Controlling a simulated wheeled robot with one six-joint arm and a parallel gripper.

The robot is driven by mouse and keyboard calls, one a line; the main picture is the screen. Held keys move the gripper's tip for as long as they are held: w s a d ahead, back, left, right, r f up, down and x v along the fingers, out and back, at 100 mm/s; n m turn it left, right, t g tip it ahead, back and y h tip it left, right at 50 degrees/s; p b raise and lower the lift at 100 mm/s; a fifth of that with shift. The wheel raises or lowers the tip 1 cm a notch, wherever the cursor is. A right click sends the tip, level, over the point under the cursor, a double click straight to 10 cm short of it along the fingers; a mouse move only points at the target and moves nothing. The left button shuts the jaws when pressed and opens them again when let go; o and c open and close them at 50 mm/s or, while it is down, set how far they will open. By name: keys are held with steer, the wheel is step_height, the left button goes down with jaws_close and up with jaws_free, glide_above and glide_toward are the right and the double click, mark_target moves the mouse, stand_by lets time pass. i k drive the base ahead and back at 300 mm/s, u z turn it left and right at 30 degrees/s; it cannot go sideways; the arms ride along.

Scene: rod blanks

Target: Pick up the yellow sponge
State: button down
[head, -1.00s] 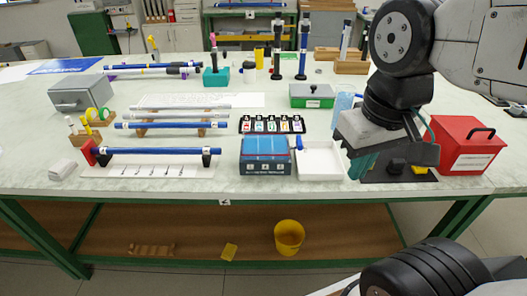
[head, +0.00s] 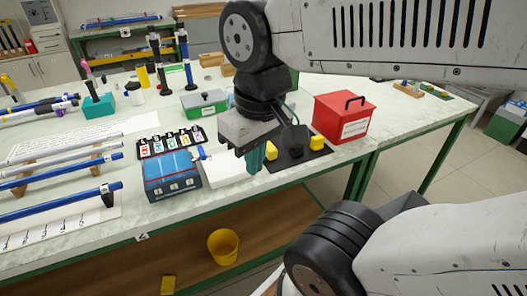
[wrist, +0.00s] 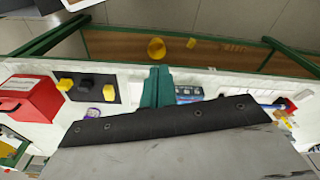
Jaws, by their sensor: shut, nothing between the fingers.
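A small flat yellow piece (head: 168,285), which looks like the yellow sponge, lies on the brown lower shelf (head: 120,270) under the bench. It sits at the bottom edge of the head view, and also shows in the wrist view (wrist: 191,43). My gripper (head: 255,161) has teal fingers, which are shut and empty. It is above the bench top by the white tray and the black mat, well above and to the right of the sponge. Its fingers also show in the wrist view (wrist: 157,88).
A yellow bucket (head: 222,246) stands on the lower shelf near the sponge. On the bench are a black mat (head: 300,160) with yellow and black blocks, a red box (head: 343,118), a blue box (head: 171,177) and a white tray (head: 222,172). The green bench frame edges the shelf.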

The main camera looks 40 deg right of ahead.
mark_target(272, 153)
steer(key=k, duration=0.5)
steer(key=z, duration=0.95)
steer(key=i, duration=0.75)
steer(key=u, duration=1.35)
